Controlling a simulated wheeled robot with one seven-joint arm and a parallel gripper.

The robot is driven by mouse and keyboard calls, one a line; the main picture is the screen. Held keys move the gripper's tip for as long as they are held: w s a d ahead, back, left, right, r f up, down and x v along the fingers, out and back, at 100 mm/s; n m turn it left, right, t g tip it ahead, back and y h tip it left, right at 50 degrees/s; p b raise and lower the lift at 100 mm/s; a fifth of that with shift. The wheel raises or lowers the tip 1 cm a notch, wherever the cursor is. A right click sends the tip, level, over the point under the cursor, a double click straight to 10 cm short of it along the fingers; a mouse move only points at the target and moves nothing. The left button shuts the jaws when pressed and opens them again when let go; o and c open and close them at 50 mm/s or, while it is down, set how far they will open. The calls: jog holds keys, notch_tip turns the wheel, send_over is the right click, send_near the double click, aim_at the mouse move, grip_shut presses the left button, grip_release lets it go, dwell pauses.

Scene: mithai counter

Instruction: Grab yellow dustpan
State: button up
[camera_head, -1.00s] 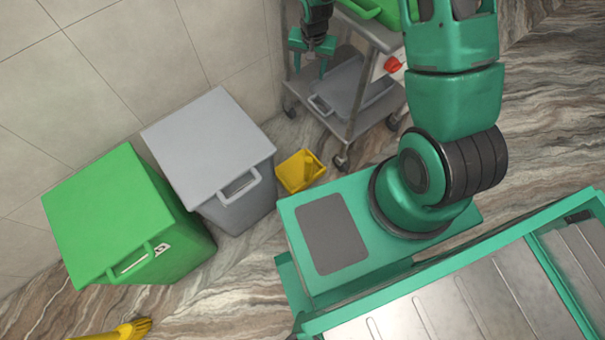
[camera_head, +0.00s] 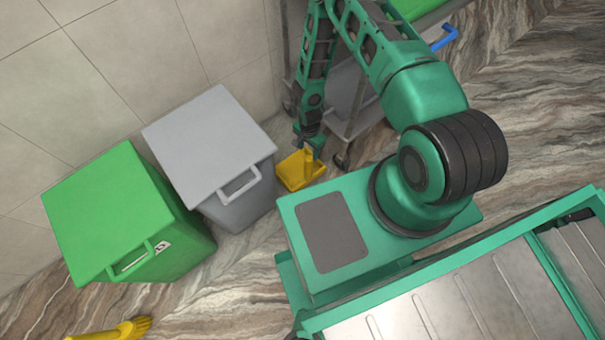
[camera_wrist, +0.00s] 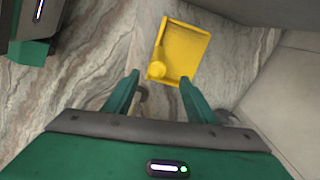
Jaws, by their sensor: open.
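The yellow dustpan (camera_head: 296,172) lies on the marble floor beside the grey bin in the head view. In the wrist view the dustpan (camera_wrist: 182,50) is just beyond my fingertips, with its rounded handle end toward my gripper. My gripper (camera_head: 311,149) hangs over the dustpan's upper right side in the head view. In the wrist view my gripper (camera_wrist: 161,80) is open, with empty space between its two green fingers. I cannot tell whether a finger touches the handle.
A grey lidded bin (camera_head: 212,147) stands left of the dustpan, with a green lidded bin (camera_head: 112,212) beyond it. A grey trolley (camera_head: 362,115) stands behind my arm. A yellow brush (camera_head: 128,330) lies at the lower left. The tiled wall (camera_head: 100,60) is close behind.

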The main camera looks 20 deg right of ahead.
aim_at(308, 157)
notch_tip(308, 157, down, 6)
jog(key=shift+r, duration=0.25)
jog(key=shift+s+d+f, duration=0.1)
jog(key=shift+s+f, duration=0.05)
jog(key=shift+f, duration=1.15)
jog(key=shift+s+d+f, duration=0.1)
jog(key=shift+f, duration=1.15)
grip_shut()
